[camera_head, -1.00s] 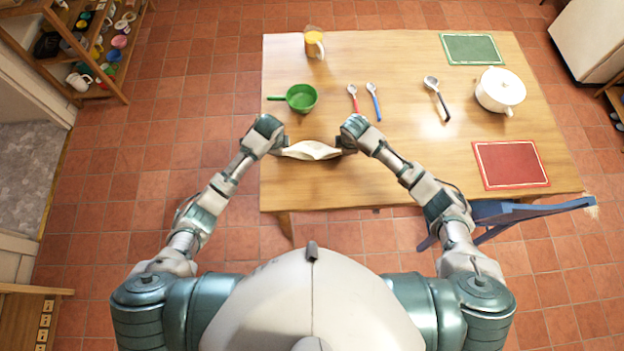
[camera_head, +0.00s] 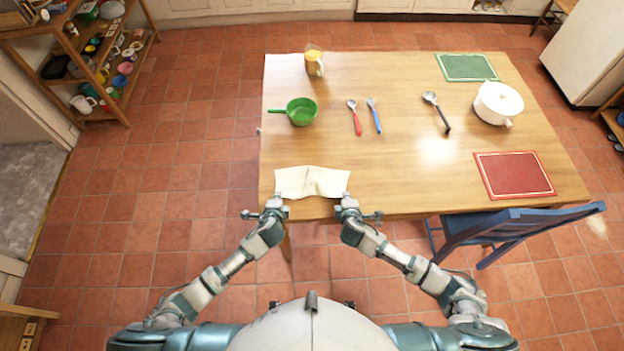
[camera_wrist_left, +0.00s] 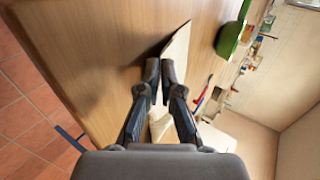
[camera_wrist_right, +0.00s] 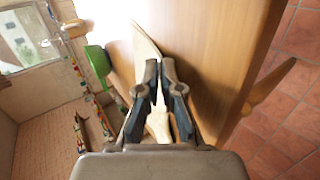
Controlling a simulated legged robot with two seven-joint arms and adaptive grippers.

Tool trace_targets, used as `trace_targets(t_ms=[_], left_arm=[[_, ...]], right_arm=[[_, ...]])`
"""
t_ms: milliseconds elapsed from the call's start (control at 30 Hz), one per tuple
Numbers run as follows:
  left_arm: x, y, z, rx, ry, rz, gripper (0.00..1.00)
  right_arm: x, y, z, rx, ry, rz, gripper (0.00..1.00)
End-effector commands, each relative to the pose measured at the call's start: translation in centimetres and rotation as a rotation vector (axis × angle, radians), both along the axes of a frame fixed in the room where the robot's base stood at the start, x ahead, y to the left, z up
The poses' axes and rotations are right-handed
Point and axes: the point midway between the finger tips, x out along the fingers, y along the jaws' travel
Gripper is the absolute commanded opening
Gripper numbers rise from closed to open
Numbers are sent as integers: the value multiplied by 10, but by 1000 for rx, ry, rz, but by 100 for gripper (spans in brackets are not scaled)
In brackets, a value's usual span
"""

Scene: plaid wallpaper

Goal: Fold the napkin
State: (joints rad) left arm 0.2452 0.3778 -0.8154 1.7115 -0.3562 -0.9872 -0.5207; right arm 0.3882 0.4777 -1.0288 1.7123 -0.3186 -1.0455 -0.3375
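The cream napkin (camera_head: 312,182) is at the table's front left edge, with a wavy surface and its near side toward me. My left gripper (camera_head: 276,204) is at its near left corner and my right gripper (camera_head: 347,203) at its near right corner. In the left wrist view, the fingers (camera_wrist_left: 159,72) are close together with napkin cloth (camera_wrist_left: 177,48) showing between and beyond them. In the right wrist view, the fingers (camera_wrist_right: 159,72) are likewise close together on the cloth (camera_wrist_right: 146,45). Both look shut on the napkin.
On the wooden table (camera_head: 400,180) are a green pan (camera_head: 301,111), a yellow-filled glass mug (camera_head: 314,63), a red spoon (camera_head: 355,118), a blue fork (camera_head: 374,116), a ladle (camera_head: 436,108), a white pot (camera_head: 497,103) and red (camera_head: 514,175) and green (camera_head: 466,67) mats. A blue chair (camera_head: 505,230) stands at front right.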

Motion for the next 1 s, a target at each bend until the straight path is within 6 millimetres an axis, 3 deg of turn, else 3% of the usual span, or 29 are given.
trace_targets(t_ms=[133,300,333,667,1000], left_arm=[[0,0,1,0,0,0,0],[0,0,1,1,0,1,41],[0,0,1,1,0,1,46],[0,0,1,1,1,1,46],[-25,0,46,-1,0,0,46]], right_arm=[[0,0,1,0,0,0,0],[0,0,0,0,1,0,44],[0,0,1,0,1,0,46],[-1,0,1,0,2,0,46],[-25,0,46,2,0,1,46]])
